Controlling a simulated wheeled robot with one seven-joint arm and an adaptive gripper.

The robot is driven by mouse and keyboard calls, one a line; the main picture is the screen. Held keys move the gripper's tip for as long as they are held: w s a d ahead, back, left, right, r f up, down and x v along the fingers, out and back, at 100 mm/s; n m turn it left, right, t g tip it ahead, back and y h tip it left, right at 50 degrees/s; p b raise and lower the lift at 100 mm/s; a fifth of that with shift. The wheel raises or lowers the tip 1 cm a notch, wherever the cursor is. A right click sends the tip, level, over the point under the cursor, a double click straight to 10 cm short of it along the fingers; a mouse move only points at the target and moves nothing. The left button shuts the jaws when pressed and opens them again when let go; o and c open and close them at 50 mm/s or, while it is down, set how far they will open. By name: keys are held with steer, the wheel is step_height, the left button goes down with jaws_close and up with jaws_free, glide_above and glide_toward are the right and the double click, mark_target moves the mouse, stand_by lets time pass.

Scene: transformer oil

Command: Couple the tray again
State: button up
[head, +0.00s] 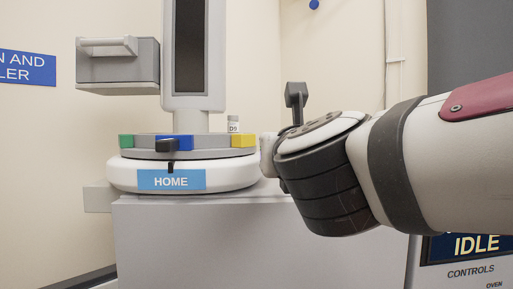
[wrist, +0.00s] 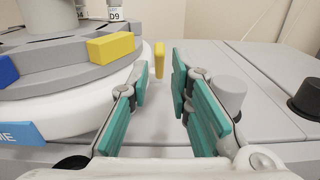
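The round grey tray (head: 215,153) sits on a white round base (head: 125,172) with a blue HOME label (head: 171,180). Its rim carries green (head: 126,141), blue (head: 182,142) and yellow (head: 243,140) blocks. A small labelled vial (head: 233,124) stands on it near the yellow block. In the wrist view the tray (wrist: 62,77) is at the left, beside my gripper. My gripper (wrist: 161,85) is open and empty, with teal pads apart. A thin upright yellow piece (wrist: 159,60) shows beyond the gap between the fingertips. My arm hides most of the gripper in the head view.
A grey cylinder (wrist: 230,92) stands just right of my right finger, and a black knob (wrist: 305,98) farther right. A tall grey column (head: 193,60) rises behind the tray. A grey box with a handle (head: 117,65) is at the left. An IDLE screen (head: 475,246) is lower right.

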steer(key=w, duration=0.8)
steer(key=shift+a, duration=0.25)
jaws_close()
